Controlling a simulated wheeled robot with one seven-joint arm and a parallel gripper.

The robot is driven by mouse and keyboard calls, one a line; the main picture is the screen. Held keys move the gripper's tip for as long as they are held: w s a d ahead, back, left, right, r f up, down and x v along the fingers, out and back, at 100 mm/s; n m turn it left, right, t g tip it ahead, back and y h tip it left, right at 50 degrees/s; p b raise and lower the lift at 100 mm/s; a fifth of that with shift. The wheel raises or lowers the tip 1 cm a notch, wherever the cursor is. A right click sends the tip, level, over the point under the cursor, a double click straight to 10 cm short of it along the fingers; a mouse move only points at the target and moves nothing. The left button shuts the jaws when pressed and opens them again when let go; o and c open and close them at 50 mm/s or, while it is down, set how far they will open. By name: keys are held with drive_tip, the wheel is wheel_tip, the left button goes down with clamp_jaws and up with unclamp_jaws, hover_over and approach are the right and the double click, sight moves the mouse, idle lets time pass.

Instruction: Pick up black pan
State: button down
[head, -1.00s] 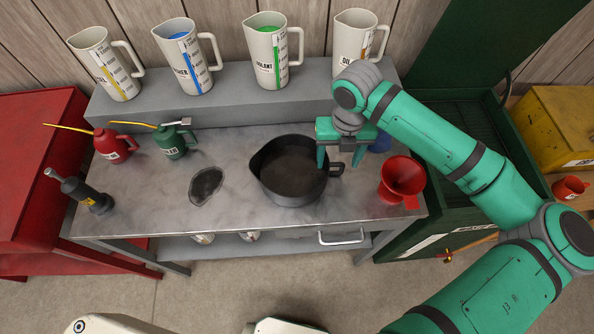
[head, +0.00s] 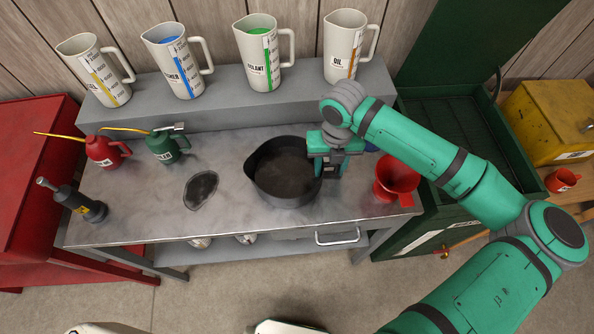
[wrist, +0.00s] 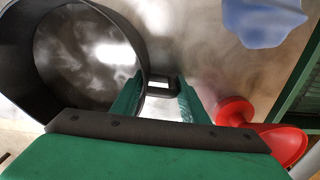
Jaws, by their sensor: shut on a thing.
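The black pan (head: 284,186) sits on the grey metal workbench (head: 140,215), right of a dark stain. It looks upright, with a pouring lip at its left. In the wrist view the pan's wall and inside (wrist: 85,55) fill the upper left. My gripper (head: 328,170) is at the pan's right side, pointing down. In the wrist view its green fingers (wrist: 158,100) are shut on the pan's small dark handle. The handle is mostly hidden by the gripper in the head view. I cannot tell any gap between pan and bench.
A red funnel (head: 396,178) stands close to the right of my gripper. A blue thing shows behind it in the wrist view (wrist: 262,20). Several measuring jugs stand on the raised grey shelf (head: 235,105). Red (head: 103,151) and green (head: 167,147) oil cans are at the left.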

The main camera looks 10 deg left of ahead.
drive_tip(key=shift+r, duration=0.1)
drive_tip(key=shift+r, duration=4.8)
